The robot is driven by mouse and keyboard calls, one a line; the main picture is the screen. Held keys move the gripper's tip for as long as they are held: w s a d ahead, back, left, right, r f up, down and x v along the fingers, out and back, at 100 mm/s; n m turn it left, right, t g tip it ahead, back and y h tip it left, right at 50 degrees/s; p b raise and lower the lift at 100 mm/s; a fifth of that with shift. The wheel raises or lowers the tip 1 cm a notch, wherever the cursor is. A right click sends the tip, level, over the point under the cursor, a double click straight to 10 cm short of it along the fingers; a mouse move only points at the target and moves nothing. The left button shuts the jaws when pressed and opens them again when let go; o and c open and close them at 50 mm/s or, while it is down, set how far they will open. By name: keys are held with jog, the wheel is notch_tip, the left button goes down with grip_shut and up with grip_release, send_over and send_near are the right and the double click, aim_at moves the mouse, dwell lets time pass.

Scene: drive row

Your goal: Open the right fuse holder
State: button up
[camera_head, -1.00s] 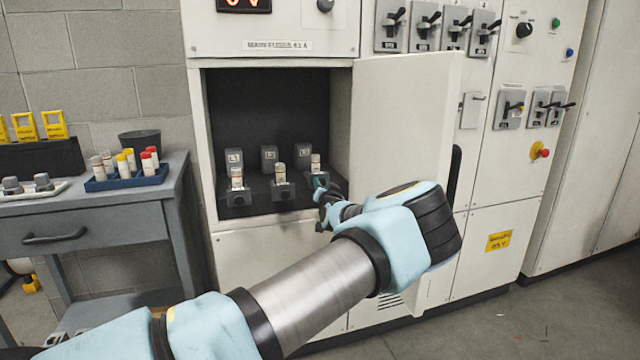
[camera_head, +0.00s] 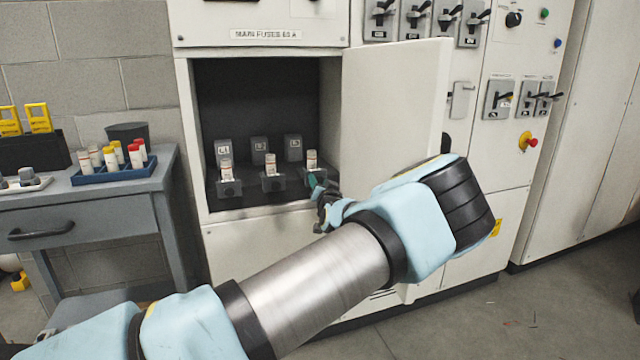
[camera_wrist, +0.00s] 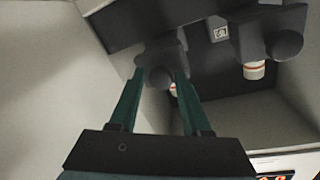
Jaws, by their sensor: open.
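The right fuse holder (camera_head: 293,152) is a dark grey block with a pale, orange-banded fuse (camera_head: 311,160) standing in front of it. It is the rightmost of three in the open cabinet bay. My gripper (camera_head: 317,183) is open at its front from the lower right, partly covering it. In the wrist view, my fingertips (camera_wrist: 160,75) lie either side of its round dark knob (camera_wrist: 158,79), with a gap visible. I cannot tell whether either finger touches it. The middle fuse holder (camera_head: 270,184) and left fuse holder (camera_head: 229,188) look alike, each with a fuse.
The cabinet door (camera_head: 392,115) stands open just right of the bay, close to my arm. The bay's upper part is empty.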

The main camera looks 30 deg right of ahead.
jog(key=b+v, duration=0.1)
jog(key=v, duration=1)
jog(key=shift+w, duration=0.1)
jog(key=w+a+f+n+g+y+p, duration=0.2)
jog(key=w+a+n+g+y, duration=0.15)
jog(key=a, duration=0.85)
jog(key=w+a+f+n+g+y+p, duration=0.2)
jog(key=w+a+g+y, duration=0.15)
jog(key=a, duration=0.85)
jog(key=s+a+r+n+g+p, duration=0.1)
jog(key=s+a+r+g+p, duration=0.2)
jog(key=s+a+r, duration=0.4)
jog(key=s+a+r+n+g+h+p, duration=0.1)
jog(key=s+a+r+g+p, duration=0.3)
jog(key=s+a, duration=0.9)
jog(key=a+r+g, duration=0.1)
jog(key=a+r, duration=0.2)
jog(key=shift+a+r, duration=0.4)
jog(key=shift+s+n, duration=0.1)
jog(key=shift+n, duration=0.15)
